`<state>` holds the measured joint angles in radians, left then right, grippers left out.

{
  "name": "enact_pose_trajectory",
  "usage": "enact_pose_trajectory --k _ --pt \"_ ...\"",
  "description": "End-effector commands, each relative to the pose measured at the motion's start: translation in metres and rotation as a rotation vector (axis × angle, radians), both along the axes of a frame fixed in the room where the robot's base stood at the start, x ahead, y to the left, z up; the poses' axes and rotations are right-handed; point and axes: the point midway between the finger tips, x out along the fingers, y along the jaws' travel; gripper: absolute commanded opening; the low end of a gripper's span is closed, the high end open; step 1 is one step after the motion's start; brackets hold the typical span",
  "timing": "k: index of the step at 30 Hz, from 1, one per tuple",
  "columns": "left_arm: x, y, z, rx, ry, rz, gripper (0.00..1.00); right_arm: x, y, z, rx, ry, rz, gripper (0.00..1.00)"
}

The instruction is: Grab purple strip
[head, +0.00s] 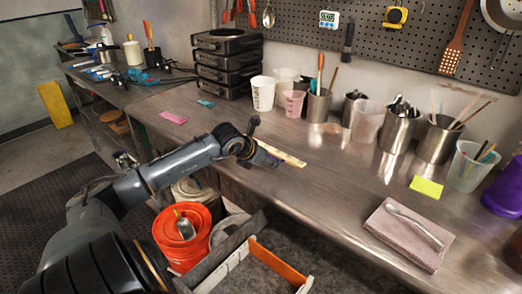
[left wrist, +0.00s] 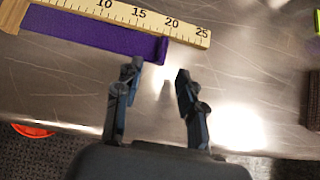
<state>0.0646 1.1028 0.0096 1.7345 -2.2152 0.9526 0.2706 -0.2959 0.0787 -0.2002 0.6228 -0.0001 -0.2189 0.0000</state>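The purple strip (left wrist: 95,36) lies flat on the metal counter in the left wrist view, along the near edge of a wooden ruler (left wrist: 140,15). Its right end is close in front of my left gripper's left fingertip. My left gripper (left wrist: 158,72) is open, with nothing between its fingers; the fingertips are near the strip's right end, and the strip is not between them. In the head view my left gripper (head: 255,145) is over the counter's front part beside the ruler (head: 288,156), and I cannot clearly make out the strip there. My right gripper is not in view.
Several cups and metal pots (head: 398,130) stand at the back of the counter (head: 320,195). A yellow-green note (head: 426,187) and a folded cloth (head: 408,236) lie right. An orange bucket (head: 168,232) stands below the front edge. The counter between ruler and cloth is clear.

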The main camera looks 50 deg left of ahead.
Motion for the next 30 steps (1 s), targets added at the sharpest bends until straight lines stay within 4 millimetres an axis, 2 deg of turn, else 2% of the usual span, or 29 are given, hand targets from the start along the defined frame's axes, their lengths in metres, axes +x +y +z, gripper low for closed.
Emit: enact_pose_trajectory --k 1,6,14,15,21,30 --pt "0.006 -0.001 -0.003 -0.006 -0.001 0.001 0.40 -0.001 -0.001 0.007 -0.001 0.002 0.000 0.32" --pt "0.018 0.001 -0.017 -0.002 -0.001 0.002 0.40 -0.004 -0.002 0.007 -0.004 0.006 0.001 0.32" --pt "0.020 0.001 -0.021 0.001 0.000 -0.001 0.40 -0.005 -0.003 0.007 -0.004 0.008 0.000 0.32" --pt "0.019 0.001 -0.021 0.001 0.000 -0.001 0.38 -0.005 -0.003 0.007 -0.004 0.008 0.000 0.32" --pt "0.019 0.001 -0.021 0.000 0.000 0.000 0.00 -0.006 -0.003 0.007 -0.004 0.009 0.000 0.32" --pt "0.019 0.001 -0.020 0.000 0.000 0.000 0.00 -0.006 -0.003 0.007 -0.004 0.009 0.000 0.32"
